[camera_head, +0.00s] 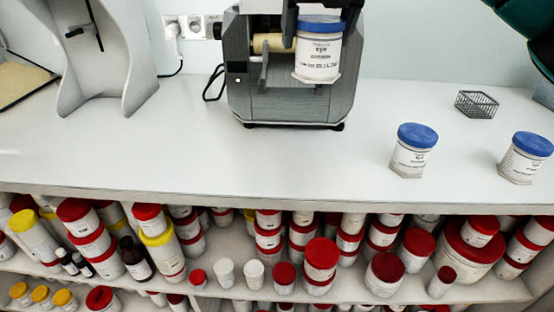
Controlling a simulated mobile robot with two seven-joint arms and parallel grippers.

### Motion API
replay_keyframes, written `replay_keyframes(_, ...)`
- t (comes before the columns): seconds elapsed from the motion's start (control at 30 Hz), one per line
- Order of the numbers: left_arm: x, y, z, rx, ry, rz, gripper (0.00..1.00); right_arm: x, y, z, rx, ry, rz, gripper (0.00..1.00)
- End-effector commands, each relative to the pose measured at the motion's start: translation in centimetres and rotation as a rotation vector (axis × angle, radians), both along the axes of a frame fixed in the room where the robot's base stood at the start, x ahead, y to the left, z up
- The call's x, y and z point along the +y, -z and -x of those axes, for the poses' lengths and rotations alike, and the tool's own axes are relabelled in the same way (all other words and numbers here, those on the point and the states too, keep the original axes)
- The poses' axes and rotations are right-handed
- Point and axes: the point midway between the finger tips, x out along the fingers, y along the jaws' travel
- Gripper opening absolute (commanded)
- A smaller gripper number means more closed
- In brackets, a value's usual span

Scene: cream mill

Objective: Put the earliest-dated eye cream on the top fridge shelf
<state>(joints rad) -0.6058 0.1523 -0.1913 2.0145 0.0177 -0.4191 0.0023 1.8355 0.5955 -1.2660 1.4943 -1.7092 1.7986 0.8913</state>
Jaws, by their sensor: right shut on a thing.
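A white eye cream jar with a blue lid (318,62) is held in my right gripper (319,14) at the top middle, in front of a grey machine. The gripper is shut on it, and the jar is upright. Its label reads "eye", but its date is too small to read surely. A second blue-lidded eye jar (409,160) stands on the white counter to the right. A third blue-lidded jar (523,164) stands near the right edge; its date is also unreadable. My left gripper is not in view. No fridge shows.
The grey machine (248,98) stands at the back of the counter (190,145). A small wire basket (476,104) is at the back right and a pale stand (128,80) at the left. Shelves below hold many red-lidded jars (321,254). The counter's front middle is clear.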

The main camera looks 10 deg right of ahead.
Motion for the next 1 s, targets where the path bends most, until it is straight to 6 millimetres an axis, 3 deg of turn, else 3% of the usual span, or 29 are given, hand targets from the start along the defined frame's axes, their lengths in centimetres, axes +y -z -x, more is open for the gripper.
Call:
replay_keyframes(0.17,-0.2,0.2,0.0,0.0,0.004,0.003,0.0,-0.1,0.7,-0.1,0.002,0.058,0.002,0.47)
replay_keyframes(0.6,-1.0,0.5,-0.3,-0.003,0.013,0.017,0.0,-0.1,11.6,0.0,0.004,0.058,0.001,0.47)
replay_keyframes(0.87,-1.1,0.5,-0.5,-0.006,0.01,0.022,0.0,-0.1,14.2,0.0,0.001,0.057,0.0,0.47)
replay_keyframes(1.0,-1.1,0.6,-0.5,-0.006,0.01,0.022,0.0,-0.1,16.4,0.0,0.004,0.058,0.001,0.47)
